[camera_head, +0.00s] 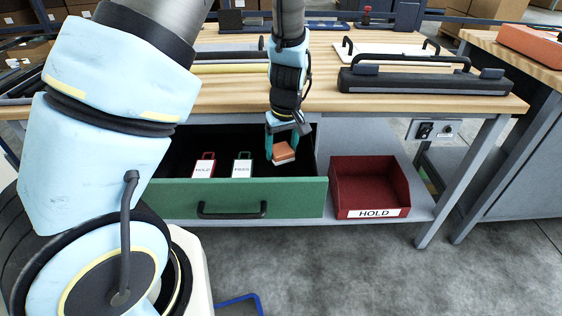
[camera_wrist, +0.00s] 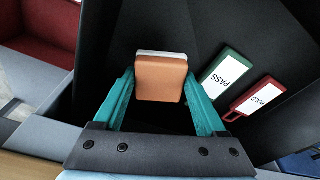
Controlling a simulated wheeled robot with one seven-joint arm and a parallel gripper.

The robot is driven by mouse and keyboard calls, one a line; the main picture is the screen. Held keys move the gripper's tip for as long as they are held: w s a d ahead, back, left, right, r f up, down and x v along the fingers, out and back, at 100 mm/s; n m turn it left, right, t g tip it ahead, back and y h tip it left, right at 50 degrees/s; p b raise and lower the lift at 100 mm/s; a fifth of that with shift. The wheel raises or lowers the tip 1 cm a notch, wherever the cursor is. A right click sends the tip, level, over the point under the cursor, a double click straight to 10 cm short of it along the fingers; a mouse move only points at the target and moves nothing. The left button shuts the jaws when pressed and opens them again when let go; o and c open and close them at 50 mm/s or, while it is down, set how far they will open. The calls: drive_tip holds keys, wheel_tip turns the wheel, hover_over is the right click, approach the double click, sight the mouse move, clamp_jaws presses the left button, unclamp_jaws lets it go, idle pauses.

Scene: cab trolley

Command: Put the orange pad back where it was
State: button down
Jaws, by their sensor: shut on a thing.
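The orange pad (camera_head: 283,153), a small block with a paler layer along one side, is held between the teal fingers of my gripper (camera_head: 283,142). In the wrist view the pad (camera_wrist: 161,78) sits between the fingertips of my gripper (camera_wrist: 160,85). The pad is over the right part of the open drawer with the green front (camera_head: 290,197). In the wrist view dark drawer floor shows around the pad; whether the pad touches it I cannot tell.
In the drawer, left of the pad, lie a green PASS tag (camera_head: 242,168) and a red HOLD tag (camera_head: 204,168). A red bin marked HOLD (camera_head: 372,178) stands on the lower shelf at right. The wooden bench top (camera_head: 420,99) overhangs the drawer's back.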

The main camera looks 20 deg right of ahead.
sight(282, 160)
drive_tip(key=shift+f, duration=2.1)
drive_tip(key=shift+f, duration=0.2)
unclamp_jaws()
drive_tip(key=shift+r, duration=0.1)
drive_tip(key=shift+r, duration=0.1)
